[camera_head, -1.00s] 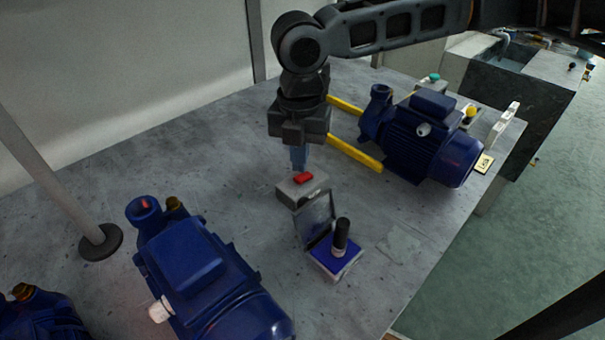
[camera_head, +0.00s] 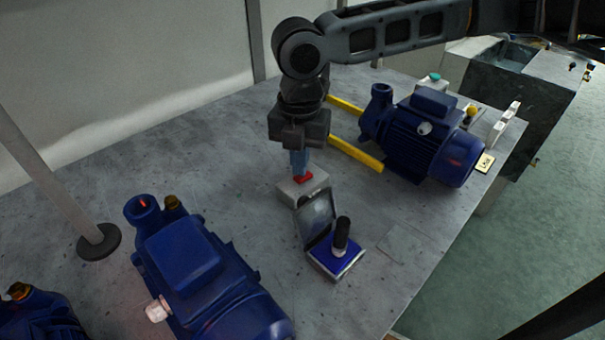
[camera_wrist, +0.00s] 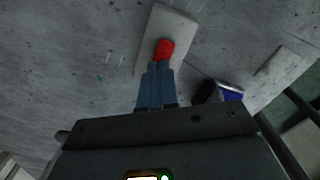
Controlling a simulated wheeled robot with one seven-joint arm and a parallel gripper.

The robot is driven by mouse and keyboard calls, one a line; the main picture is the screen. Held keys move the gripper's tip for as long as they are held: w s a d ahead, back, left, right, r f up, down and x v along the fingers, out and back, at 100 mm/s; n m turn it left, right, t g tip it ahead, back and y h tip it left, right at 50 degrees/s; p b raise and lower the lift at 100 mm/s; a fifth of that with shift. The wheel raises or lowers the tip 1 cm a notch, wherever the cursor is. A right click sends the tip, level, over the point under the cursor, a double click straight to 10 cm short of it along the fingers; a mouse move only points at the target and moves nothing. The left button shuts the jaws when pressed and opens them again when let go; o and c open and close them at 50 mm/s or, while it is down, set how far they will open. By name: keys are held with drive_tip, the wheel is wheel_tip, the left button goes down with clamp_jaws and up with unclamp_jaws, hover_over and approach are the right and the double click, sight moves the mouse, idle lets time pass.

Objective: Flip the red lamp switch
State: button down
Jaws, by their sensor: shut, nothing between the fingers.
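The red lamp switch (camera_head: 303,178) is a small red rocker on top of a light grey box (camera_head: 290,193) on the grey table. My gripper (camera_head: 299,172) points down with its blue fingers together, right at the red rocker in the head view. In the wrist view the shut fingertips (camera_wrist: 160,66) reach the near end of the red rocker (camera_wrist: 166,47), with the grey box (camera_wrist: 172,22) beneath. They look in contact or nearly so. The fingers hide part of the rocker, and I cannot tell its tilt surely.
An open ink pad (camera_head: 345,262) with a black-handled stamp (camera_head: 341,234) stands just in front of the box. A blue pump (camera_head: 205,270) is at front left. Another blue pump (camera_head: 430,135) lies at right beside yellow bars (camera_head: 355,153). A pole base (camera_head: 99,242) stands at left.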

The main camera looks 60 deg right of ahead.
drive_tip(key=shift+f, duration=0.6)
idle(0.4)
wheel_tip(320, 180, up, 7)
drive_tip(key=p, duration=0.6)
idle(0.7)
